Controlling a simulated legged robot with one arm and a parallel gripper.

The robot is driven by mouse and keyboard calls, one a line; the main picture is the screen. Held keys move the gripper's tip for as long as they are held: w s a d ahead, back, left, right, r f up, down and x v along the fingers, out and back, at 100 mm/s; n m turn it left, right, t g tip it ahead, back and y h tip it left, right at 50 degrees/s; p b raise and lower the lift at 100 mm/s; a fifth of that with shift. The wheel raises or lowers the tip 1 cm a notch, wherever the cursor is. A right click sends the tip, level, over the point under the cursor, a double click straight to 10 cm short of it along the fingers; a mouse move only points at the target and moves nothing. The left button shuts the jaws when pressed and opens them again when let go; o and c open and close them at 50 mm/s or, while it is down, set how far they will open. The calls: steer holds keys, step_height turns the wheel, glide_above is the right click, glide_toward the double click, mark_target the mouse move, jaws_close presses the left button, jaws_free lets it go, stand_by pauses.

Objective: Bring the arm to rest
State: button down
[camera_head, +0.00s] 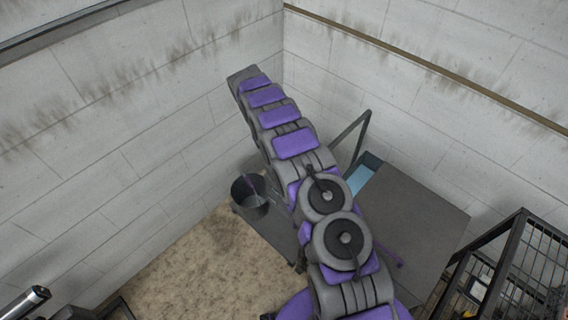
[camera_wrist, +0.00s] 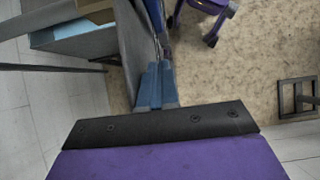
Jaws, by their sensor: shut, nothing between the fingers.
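My arm (camera_head: 295,145), in purple and grey segments, stretches from the bottom of the head view up toward the wall corner. My gripper (camera_wrist: 157,68) shows in the wrist view as blue fingers beyond a black plate and a purple link. The fingers lie together, with nothing seen between them. They hang over the beige floor beside a grey panel. In the head view I cannot make out the fingers.
A dark bucket (camera_head: 250,196) stands left of my arm. A grey flat-topped unit (camera_head: 425,215) with a blue part (camera_head: 362,176) is to the right. A black metal cage (camera_head: 520,265) is at far right. Pale walls close in behind. The beige floor (camera_head: 200,265) is open at lower left.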

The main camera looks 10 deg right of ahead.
steer(key=shift+v, duration=0.9)
steer(key=s+d+r+m+t+y+b, duration=0.1)
steer(key=s+d+r+m+b, duration=0.2)
steer(key=s+r, duration=1.3)
steer(key=s+r+m+t+y, duration=0.1)
steer(key=s+m, duration=0.1)
steer(key=s, duration=1.2)
steer(key=s+a+r+m+t+y+b, duration=0.1)
steer(key=s, duration=1.3)
steer(key=shift+s+a+m+t+y, duration=0.15)
steer(key=shift+a+m+t+y, duration=0.15)
steer(key=shift+m+t+y, duration=0.1)
steer(key=shift+d+r, duration=0.1)
steer(key=shift+d, duration=0.05)
